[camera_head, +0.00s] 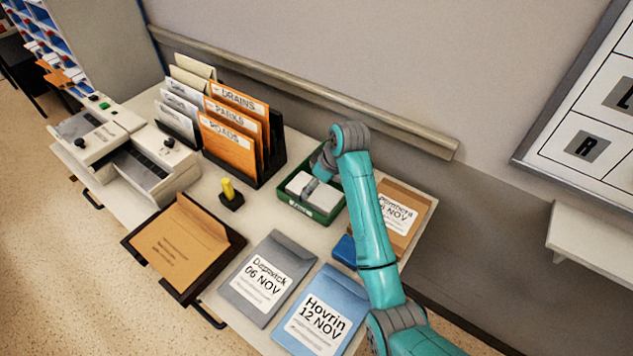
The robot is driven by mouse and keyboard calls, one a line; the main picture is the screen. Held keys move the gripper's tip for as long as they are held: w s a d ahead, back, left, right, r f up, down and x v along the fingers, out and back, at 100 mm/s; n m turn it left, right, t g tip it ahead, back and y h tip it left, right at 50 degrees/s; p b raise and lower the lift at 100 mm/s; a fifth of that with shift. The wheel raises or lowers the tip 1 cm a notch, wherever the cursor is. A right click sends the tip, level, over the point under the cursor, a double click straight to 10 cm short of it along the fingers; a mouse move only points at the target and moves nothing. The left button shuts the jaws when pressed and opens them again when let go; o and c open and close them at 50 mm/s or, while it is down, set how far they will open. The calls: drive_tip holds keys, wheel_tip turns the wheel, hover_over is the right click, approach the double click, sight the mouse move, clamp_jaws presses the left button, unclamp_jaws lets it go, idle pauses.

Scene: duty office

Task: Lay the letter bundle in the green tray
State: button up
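The green tray (318,215) stands on the desk near the wall, with a small light label on its front. A white block that looks like the letter bundle (299,183) is inside the tray's outline. Whether it rests on the tray floor or is held just above it, I cannot tell. My gripper (311,187) reaches down over the tray from the back right, its grey end at the bundle. The fingers are small and partly hidden by my teal arm, so their opening and any grip are unclear.
An upright file rack (231,146) stands left of the tray, with a yellow-handled stamp (229,191) nearby. A grey envelope (264,281), a blue envelope (322,315) and a brown envelope (405,212) lie around the front and right. A dark tray (238,241) holds another brown envelope. A machine (140,165) stands left.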

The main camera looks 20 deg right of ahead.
drive_tip(key=v, duration=0.7)
drive_tip(key=shift+r, duration=0.25)
idle(0.4)
drive_tip(key=shift+s, duration=0.1)
